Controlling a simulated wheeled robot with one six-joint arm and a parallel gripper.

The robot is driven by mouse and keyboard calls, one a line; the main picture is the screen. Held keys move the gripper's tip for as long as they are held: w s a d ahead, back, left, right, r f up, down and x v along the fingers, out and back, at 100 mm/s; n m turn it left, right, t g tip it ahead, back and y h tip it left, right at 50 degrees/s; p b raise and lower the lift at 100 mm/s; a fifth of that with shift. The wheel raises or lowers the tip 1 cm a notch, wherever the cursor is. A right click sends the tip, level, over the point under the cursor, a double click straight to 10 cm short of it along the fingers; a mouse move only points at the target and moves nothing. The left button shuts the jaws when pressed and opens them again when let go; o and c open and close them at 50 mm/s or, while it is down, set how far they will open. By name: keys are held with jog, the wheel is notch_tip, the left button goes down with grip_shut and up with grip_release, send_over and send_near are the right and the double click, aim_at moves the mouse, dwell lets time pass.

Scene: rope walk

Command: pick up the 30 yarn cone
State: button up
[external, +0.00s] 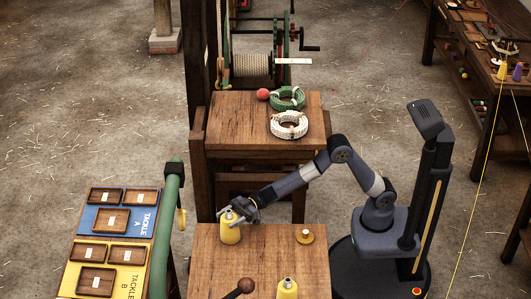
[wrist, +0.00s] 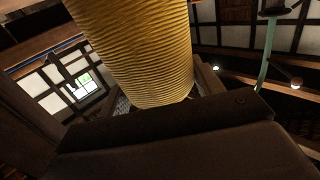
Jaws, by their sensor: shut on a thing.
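A yellow yarn cone (external: 230,234) stands upright at the far left corner of the wooden table (external: 265,265). My gripper (external: 236,211) is shut on it, reaching in from the right near its top. In the wrist view the wound yellow yarn of the cone (wrist: 135,50) fills the upper middle, between the dark jaws (wrist: 160,105). I cannot tell whether its base touches the table. A second yellow cone (external: 287,290) stands at the table's front edge, cut off by the frame. No number is readable on either cone.
A small yellow-and-brown piece (external: 304,237) and a dark knobbed handle (external: 243,287) are on the table. Behind, a wooden bench (external: 230,128) holds green and white rope coils and a red ball. A tackle board (external: 140,254) and green post (external: 173,200) stand left.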

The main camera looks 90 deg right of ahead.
jog(key=c, duration=0.4)
jog(key=shift+r, duration=0.1)
jog(key=shift+c, duration=0.2)
